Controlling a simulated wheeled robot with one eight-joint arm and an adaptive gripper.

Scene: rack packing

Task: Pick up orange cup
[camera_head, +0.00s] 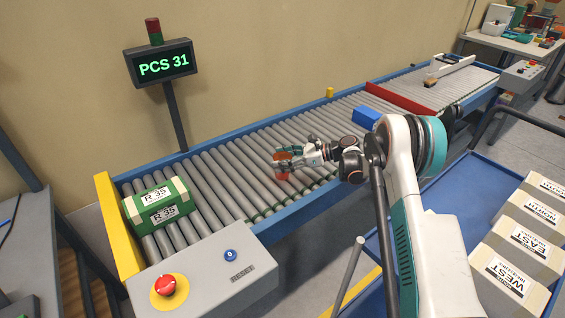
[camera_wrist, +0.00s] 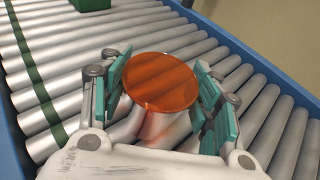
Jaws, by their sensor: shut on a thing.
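The orange cup (camera_wrist: 160,82) is translucent, and its round top shows in the wrist view between the two teal finger pads. My gripper (camera_wrist: 163,100) is shut on the cup, with one pad at each side of it. In the head view the orange cup (camera_head: 282,160) is small and partly hidden by my gripper (camera_head: 284,162), which is over the roller conveyor. I cannot tell whether the cup touches the rollers.
The roller conveyor (camera_head: 235,155) has blue side rails. A green and white box (camera_head: 158,204) lies at its near left end, and a blue block (camera_head: 365,116) farther right. A red bar (camera_head: 400,99) crosses the conveyor. A blue cart (camera_head: 460,185) with labelled boxes stands at right.

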